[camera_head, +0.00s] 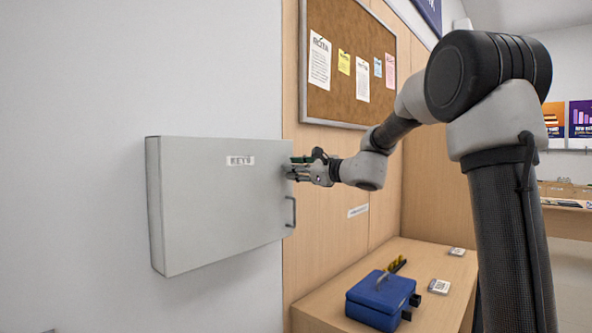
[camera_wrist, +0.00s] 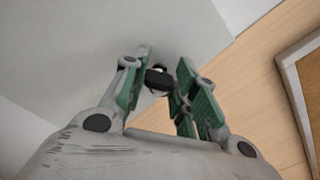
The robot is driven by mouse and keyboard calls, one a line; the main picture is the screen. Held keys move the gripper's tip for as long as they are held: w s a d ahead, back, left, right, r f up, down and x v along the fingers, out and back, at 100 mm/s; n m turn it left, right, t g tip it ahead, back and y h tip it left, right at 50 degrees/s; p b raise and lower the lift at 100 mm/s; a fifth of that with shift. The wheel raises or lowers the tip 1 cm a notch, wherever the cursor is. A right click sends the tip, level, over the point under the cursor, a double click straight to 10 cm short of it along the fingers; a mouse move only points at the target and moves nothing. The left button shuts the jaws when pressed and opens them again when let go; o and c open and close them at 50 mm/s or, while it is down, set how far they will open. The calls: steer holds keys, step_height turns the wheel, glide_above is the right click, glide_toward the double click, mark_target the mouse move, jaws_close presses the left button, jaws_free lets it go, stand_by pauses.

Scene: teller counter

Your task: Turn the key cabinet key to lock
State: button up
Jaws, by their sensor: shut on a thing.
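The key cabinet (camera_head: 215,205) is a shut grey box on the wall, with a KEYS label (camera_head: 240,160) and a bar handle (camera_head: 291,212) at the right edge of its door. My gripper (camera_head: 292,170) is at the door's upper right edge, above the handle. In the wrist view its green-padded fingers (camera_wrist: 163,85) are closed around the black head of the key (camera_wrist: 158,79). The key's shaft and the lock are hidden, so I cannot tell the exact turn angle from the front.
A cork board (camera_head: 350,65) hangs on the wood panel behind my arm. A blue box (camera_head: 380,298) stands on the wooden counter (camera_head: 420,262) below, with small white items beside it. The space in front of the cabinet door is clear.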

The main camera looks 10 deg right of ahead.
steer(key=n, duration=0.6)
steer(key=shift+f, duration=0.1)
steer(key=n, duration=0.5)
steer(key=shift+a+f+n, duration=0.1)
steer(key=shift+n, duration=0.3)
steer(key=o, duration=1)
steer(key=shift+o, duration=0.2)
steer(key=shift+s, duration=0.1)
steer(key=v, duration=1.2)
